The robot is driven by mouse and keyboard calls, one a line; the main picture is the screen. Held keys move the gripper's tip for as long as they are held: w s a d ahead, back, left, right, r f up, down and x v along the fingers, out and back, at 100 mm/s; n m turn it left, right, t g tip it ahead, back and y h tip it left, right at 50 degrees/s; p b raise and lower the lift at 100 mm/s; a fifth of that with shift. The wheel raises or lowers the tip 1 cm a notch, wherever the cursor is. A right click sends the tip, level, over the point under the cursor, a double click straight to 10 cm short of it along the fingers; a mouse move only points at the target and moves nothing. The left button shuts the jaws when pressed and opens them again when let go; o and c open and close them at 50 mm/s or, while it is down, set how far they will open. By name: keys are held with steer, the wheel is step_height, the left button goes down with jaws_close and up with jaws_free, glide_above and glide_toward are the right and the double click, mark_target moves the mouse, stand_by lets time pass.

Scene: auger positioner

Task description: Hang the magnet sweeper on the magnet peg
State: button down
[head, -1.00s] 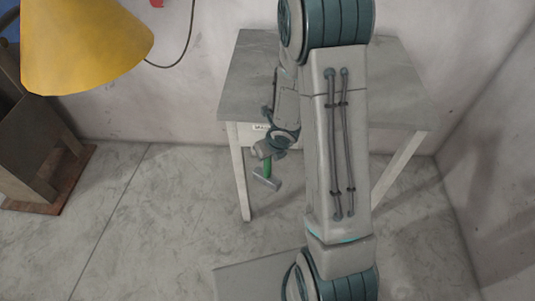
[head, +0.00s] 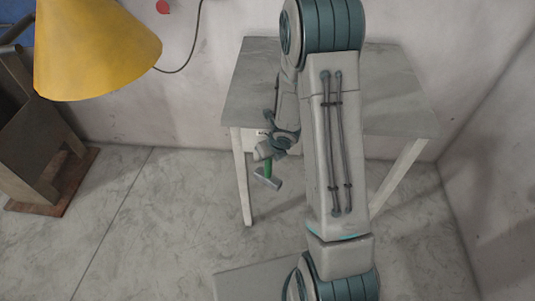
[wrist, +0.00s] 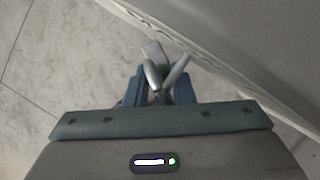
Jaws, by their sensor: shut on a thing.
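The magnet sweeper has a green handle (head: 267,168) and a grey bar head (head: 268,181). It hangs head down from my gripper (head: 268,152), in front of the table's left front leg and above the floor. In the wrist view my gripper (wrist: 165,78) is shut on the sweeper, with the grey head (wrist: 153,50) showing beyond the fingertips. The upper part of the handle is hidden by the fingers. I cannot make out the magnet peg for sure in either view.
A grey table (head: 400,95) stands against the back wall, partly hidden by my arm. A yellow lamp shade (head: 95,50) hangs at upper left over a brown wooden stand (head: 35,140). A small red thing (head: 162,6) is on the wall.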

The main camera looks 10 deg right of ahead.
steer(key=shift+w+d, duration=0.15)
steer(key=shift+d, duration=0.45)
steer(key=c, duration=1.1)
jaws_free()
steer(key=shift+d, duration=0.15)
steer(key=shift+c, duration=0.2)
steer(key=a+p+v, duration=0.1)
steer(key=p+v, duration=0.6)
steer(key=v, duration=0.6)
steer(key=shift+s+r, duration=0.3)
steer(key=shift+r, duration=0.05)
